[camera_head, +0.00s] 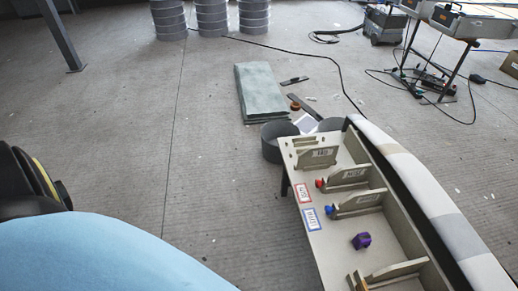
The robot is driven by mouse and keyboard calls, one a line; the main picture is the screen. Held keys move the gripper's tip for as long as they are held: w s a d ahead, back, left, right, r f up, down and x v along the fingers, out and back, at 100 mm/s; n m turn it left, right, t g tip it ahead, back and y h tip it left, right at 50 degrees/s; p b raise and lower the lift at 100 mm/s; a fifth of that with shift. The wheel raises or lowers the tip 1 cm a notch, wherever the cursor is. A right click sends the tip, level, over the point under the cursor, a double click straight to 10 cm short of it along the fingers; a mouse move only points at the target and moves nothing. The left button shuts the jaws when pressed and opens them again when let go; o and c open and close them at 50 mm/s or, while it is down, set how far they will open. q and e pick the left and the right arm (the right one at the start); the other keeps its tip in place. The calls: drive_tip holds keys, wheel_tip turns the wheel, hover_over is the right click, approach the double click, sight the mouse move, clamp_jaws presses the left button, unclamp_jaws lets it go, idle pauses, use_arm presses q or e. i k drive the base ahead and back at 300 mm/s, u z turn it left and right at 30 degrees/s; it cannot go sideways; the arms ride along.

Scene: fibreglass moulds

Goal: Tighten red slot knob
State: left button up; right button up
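A small red knob (319,183) sits at the end of an upright divider in the pale wooden mould frame (322,248) at the right. A blue knob (329,210) sits at the end of the divider below it. The slot in the red knob is too small to make out. A red-bordered label (304,193) and a blue-bordered label (311,219) lie on the frame's left board. A purple block-like piece (361,241) is inside the frame. Neither of my grippers shows.
A long padded, curved edge (410,180) bounds the frame's right side. Dark round tubs (272,142) stand behind it. A green-grey stack of sheets (258,92) lies on the floor. Cables cross the floor at the back right. The floor left of the frame is clear.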

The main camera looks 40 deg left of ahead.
sight(318, 183)
drive_tip(key=u, duration=0.85)
drive_tip(key=i, duration=0.4)
